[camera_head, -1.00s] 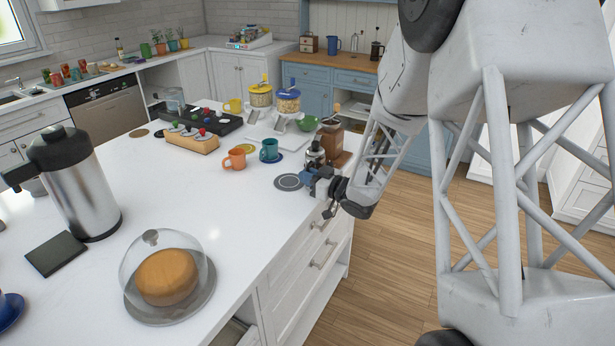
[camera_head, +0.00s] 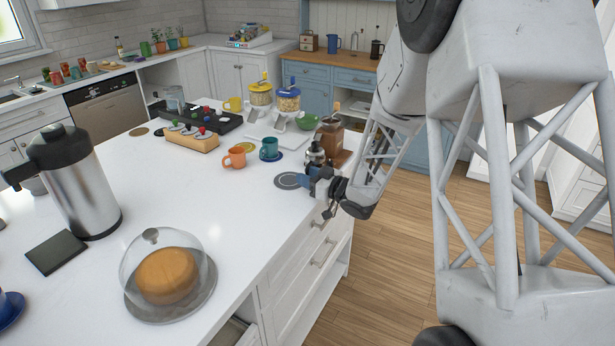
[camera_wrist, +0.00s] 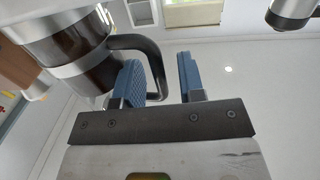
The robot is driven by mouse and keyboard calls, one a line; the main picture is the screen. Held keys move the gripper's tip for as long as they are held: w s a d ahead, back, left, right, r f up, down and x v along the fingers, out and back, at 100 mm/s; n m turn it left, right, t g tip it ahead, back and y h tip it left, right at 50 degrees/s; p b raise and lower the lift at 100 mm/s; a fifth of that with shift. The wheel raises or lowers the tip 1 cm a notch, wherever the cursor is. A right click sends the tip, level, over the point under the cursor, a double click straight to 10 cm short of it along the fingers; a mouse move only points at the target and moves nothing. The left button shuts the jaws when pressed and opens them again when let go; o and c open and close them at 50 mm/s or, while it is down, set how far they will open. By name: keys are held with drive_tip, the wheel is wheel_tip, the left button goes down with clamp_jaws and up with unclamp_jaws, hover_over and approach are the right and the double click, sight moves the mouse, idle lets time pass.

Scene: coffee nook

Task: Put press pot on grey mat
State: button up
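The press pot (camera_head: 315,154), glass and metal with a black handle, stands near the island's right edge. In the wrist view the press pot (camera_wrist: 78,45) is at upper left, partly cut off. My gripper (camera_head: 312,182) is beside it in the head view. In the wrist view my gripper (camera_wrist: 162,80) has its blue fingers apart. The dark handle reaches into the gap, close to the left finger, with space before the right one. A round grey mat (camera_head: 286,181) lies just left of my gripper. A dark grey square mat (camera_head: 55,252) lies bare at the island's left.
A brown grinder (camera_head: 331,135) stands right behind the press pot. A teal mug (camera_head: 269,148) and an orange mug (camera_head: 234,158) stand left of it. A domed cake (camera_head: 167,275) and a steel urn (camera_head: 82,185) stand nearer. The island's middle is clear.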

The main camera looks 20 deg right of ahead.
drive_tip(key=shift+r, duration=0.1)
drive_tip(key=v, duration=0.8)
drive_tip(key=shift+w+r, duration=0.15)
idle(0.8)
drive_tip(key=s+r+m+g+h, duration=0.2)
drive_tip(key=s+r+m+h, duration=0.45)
drive_tip(key=r+h, duration=0.5)
drive_tip(key=s+a+g, duration=0.3)
drive_tip(key=s, duration=0.7)
drive_tip(key=s+a+r+m+g, duration=0.1)
drive_tip(key=s+a+g, duration=0.2)
drive_tip(key=s, duration=0.7)
drive_tip(key=s+a+r+g, duration=0.1)
drive_tip(key=s+a+g, duration=0.2)
drive_tip(key=s, duration=0.6)
drive_tip(key=shift+s+m, duration=0.35)
drive_tip(key=shift+s, duration=0.05)
